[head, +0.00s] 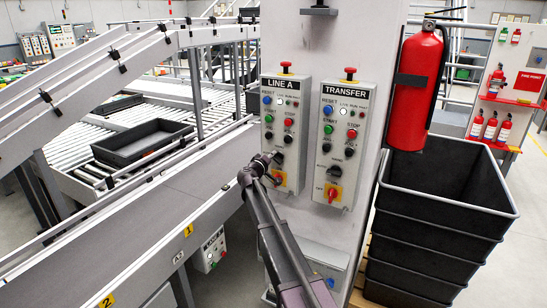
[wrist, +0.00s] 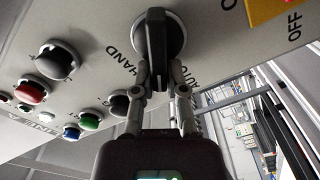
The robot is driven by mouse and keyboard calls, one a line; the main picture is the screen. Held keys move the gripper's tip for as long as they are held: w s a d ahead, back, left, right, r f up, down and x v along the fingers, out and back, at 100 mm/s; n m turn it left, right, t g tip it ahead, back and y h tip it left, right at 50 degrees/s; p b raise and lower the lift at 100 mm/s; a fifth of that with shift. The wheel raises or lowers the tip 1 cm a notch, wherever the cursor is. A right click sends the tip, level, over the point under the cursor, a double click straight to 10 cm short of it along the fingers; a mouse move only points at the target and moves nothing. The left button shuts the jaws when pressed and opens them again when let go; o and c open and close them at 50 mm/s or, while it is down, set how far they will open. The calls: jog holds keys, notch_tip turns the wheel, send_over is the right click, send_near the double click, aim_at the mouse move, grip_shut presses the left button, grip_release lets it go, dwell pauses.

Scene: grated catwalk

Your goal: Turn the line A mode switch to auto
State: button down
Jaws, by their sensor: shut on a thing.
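The LINE A panel (head: 299,140) is a light grey box on the column, at the centre of the head view. Its mode switch (wrist: 155,32) is a black knob with a raised bar, seen close up in the wrist view. The HAND label lies to the bar's left and the AUTO label to its right; the bar stands roughly upright in the picture, between them. My gripper (wrist: 159,72) has one finger on each side of the bar and is shut on it. In the head view, my gripper (head: 266,160) reaches the panel's lower left and largely hides the switch.
The TRANSFER panel (head: 344,145) stands just right, with similar buttons. A red-and-yellow OFF switch (head: 280,178) sits below the mode switch. Conveyors (head: 120,215) run at left. A fire extinguisher (head: 418,90) and stacked black bins (head: 430,215) stand at right.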

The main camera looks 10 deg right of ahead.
jog(key=n, duration=0.3)
jog(key=f+n+b, duration=0.1)
jog(key=n, duration=0.2)
jog(key=shift+w+d+f, duration=0.1)
jog(key=shift+w, duration=0.05)
jog(key=shift+n, duration=0.3)
jog(key=c, duration=0.7)
grip_release()
jog(key=shift+s+a, duration=0.2)
jog(key=shift+a, duration=0.05)
jog(key=v, duration=1.1)
jog(key=shift+s, duration=0.2)
